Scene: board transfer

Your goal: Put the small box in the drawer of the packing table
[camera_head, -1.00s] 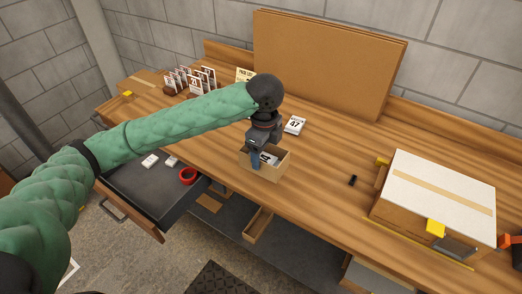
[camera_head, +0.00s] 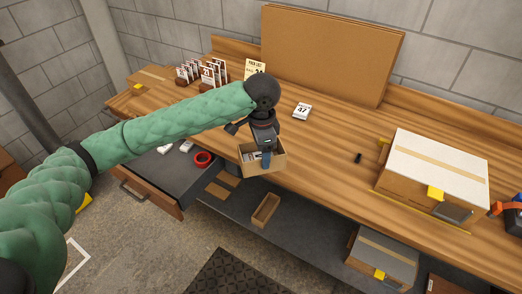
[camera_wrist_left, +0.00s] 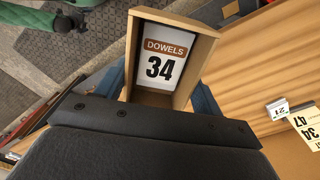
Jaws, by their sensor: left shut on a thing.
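The small box (camera_head: 274,166) is an open-topped brown carton with a white card inside. My left gripper (camera_head: 266,156) is shut on it, at the front edge of the packing table (camera_head: 330,155). In the left wrist view the box (camera_wrist_left: 203,52) is between the blue fingers (camera_wrist_left: 162,92), and its card (camera_wrist_left: 163,55) reads "DOWELS 34". Whether its base touches the tabletop cannot be told. The dark-lined drawer (camera_head: 165,175) is pulled open at the left, below the tabletop. It holds a red tape ring (camera_head: 202,159) and small white items. My right gripper is out of view.
A white-topped carton (camera_head: 440,165) stands on the table's right side. A tall cardboard stack (camera_head: 330,55) leans at the back. An open tray (camera_head: 265,210) sits on the lower shelf.

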